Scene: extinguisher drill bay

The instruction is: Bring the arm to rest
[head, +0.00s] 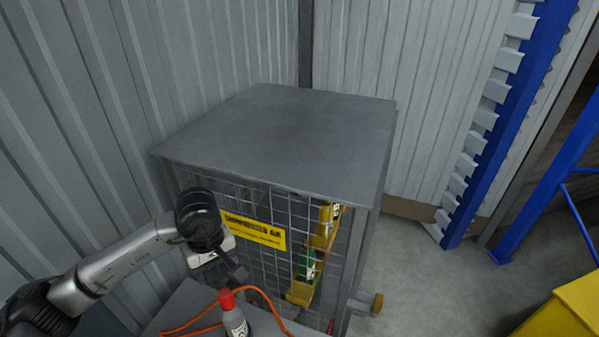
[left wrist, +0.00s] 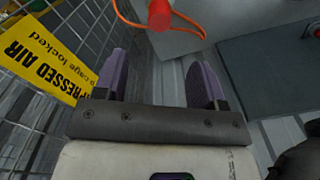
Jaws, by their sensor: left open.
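My left arm (head: 125,262) comes in from the left in the head view and reaches toward the front of a mesh cage. My left gripper (head: 232,272) is at its end, just behind and above a grey bottle with a red cap (head: 234,318). In the left wrist view the two purple-grey fingers (left wrist: 160,75) stand apart with nothing between them. The bottle's red top (left wrist: 160,14) shows beyond the fingertips, apart from them. My right gripper is in neither view.
The cage (head: 280,140) has a flat grey top and a yellow sign (head: 252,230) close beside the gripper. An orange cord (head: 262,296) loops around the bottle on a grey surface (head: 187,303). Corrugated walls stand behind; a blue rack post (head: 505,120) and clear floor (head: 430,270) are right.

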